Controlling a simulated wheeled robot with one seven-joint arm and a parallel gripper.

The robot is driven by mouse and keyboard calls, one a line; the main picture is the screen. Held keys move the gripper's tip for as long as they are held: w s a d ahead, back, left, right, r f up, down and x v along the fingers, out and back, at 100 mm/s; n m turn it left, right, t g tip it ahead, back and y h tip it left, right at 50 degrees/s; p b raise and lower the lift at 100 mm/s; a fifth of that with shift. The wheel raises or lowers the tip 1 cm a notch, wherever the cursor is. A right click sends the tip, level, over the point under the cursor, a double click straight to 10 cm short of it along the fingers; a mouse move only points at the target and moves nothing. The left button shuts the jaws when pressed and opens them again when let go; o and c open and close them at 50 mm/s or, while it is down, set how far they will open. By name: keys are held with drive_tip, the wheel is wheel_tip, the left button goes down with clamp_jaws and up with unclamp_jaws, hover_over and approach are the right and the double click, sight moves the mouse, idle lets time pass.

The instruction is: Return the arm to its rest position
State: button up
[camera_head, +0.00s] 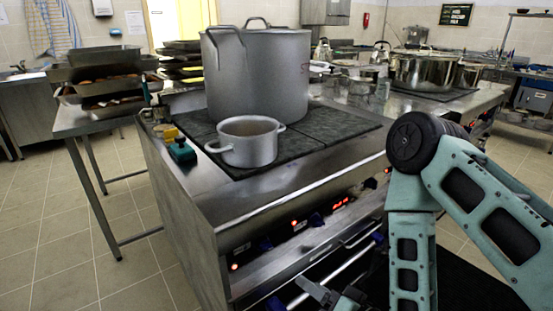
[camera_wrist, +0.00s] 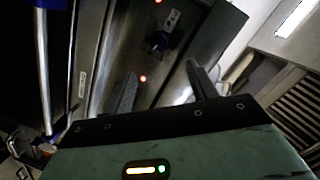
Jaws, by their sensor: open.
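My arm is folded at the right of the head view, its elbow up and its forearm hanging down in front of the stove (camera_head: 290,205). My gripper (camera_head: 328,297) is low at the bottom edge of the head view, partly cut off, in front of the stove's lower front. In the wrist view my gripper (camera_wrist: 163,88) has its two dark fingers apart with nothing between them. Beyond the fingers is the stove's front panel (camera_wrist: 172,25) with a knob and red lights, tilted in the picture.
A large stockpot (camera_head: 255,75) and a small two-handled pot (camera_head: 247,142) stand on the stove's dark top. Another wide pot (camera_head: 422,72) stands farther back. A table with stacked trays (camera_head: 105,75) is at the left. Open tiled floor (camera_head: 90,245) lies at the lower left.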

drive_tip(key=s+a+r+n+g+h+p, duration=0.25)
drive_tip(key=r+n+g+h+p, duration=0.2)
drive_tip(key=r+n+g, duration=0.5)
drive_tip(key=s+d+r+g+h+p, duration=0.1)
drive_tip(key=s+d+r+h+p, duration=0.1)
drive_tip(key=s+r, duration=0.5)
drive_tip(key=s+d+r+g+h+p, duration=0.2)
drive_tip(key=s+r, duration=0.5)
drive_tip(key=r, duration=0.4)
drive_tip(key=d+h+p, duration=0.1)
drive_tip(key=d, duration=0.1)
drive_tip(key=shift+s+d+r+n, duration=0.15)
drive_tip(key=shift+d+n, duration=0.15)
drive_tip(key=shift+n, duration=0.05)
